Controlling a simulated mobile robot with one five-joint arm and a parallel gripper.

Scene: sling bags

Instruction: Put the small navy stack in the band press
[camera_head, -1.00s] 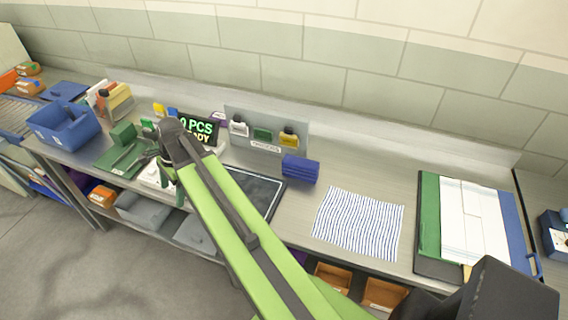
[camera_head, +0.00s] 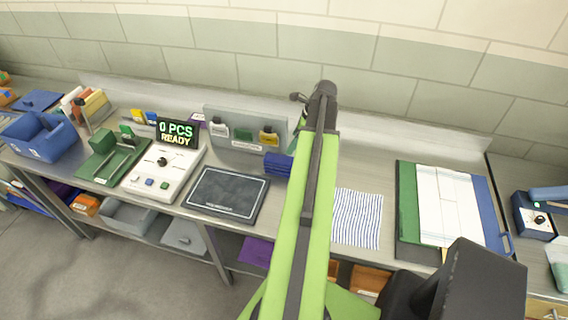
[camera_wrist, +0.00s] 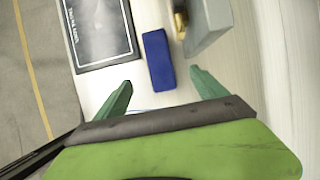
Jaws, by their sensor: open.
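The small navy stack (camera_head: 277,164) is a blue block-like pile on the bench, just in front of the grey upright panel. In the wrist view the stack (camera_wrist: 158,60) lies ahead of my gripper (camera_wrist: 161,77), roughly centred between the green fingers. My gripper is open and empty; the fingers appear apart from the stack, though the height gap is unclear. In the head view my arm hides most of the gripper. A green fixture with a block and rails (camera_head: 112,160) stands at the left; I cannot tell whether it is the band press.
A white console (camera_head: 160,172) with a "0 PCS READY" display and a dark pad (camera_head: 228,194) lie left of the stack. The grey panel (camera_head: 245,130) with clips stands close behind it. A striped cloth (camera_head: 357,217) and a folder board (camera_head: 447,205) lie to the right.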

